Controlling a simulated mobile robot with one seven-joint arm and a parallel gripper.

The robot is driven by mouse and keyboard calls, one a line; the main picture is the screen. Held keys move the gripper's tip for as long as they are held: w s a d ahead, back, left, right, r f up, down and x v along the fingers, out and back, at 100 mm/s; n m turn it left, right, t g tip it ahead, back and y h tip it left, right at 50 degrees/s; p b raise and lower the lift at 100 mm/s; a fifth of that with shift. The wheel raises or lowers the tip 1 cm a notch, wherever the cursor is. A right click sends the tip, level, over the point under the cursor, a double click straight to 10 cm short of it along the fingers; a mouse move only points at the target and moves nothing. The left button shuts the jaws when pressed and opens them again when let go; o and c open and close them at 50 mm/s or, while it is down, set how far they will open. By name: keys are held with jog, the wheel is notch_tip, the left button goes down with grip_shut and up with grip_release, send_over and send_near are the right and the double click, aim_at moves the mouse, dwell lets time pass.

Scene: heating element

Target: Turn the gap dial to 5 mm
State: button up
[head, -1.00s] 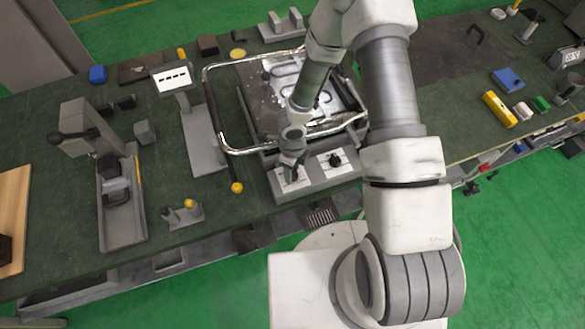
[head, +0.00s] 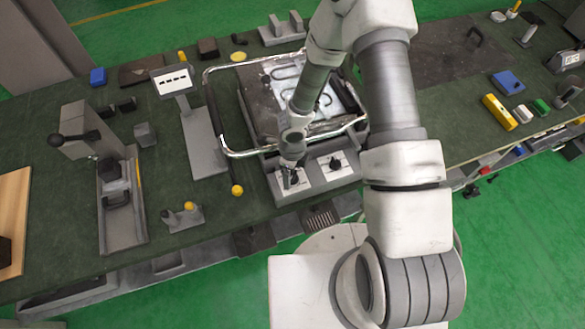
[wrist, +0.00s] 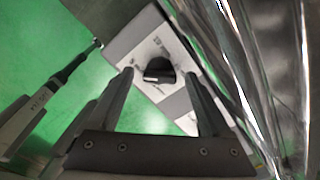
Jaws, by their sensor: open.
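The control box (head: 312,187) at the bench's front edge has two black dials on white plates. The right dial (head: 336,161) is in clear view. The left dial (head: 291,181) is partly hidden by my gripper (head: 290,175), which hangs over it. In the wrist view a black dial knob (wrist: 159,69) sits on a white plate with small print, too small to read. My gripper (wrist: 159,75) is open there, with one finger on each side of the knob. I see no clear contact. I cannot tell which dial is the gap dial.
A chrome frame (head: 236,154) with a black handle and yellow knob (head: 237,189) surrounds the heater plate behind the box. It runs close to my gripper on the right of the wrist view. A display stand (head: 203,142) stands to the left.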

aim_at(293, 175)
notch_tip(293, 175, up, 17)
jog(key=shift+r, duration=0.2)
dwell(0.6)
dwell(0.5)
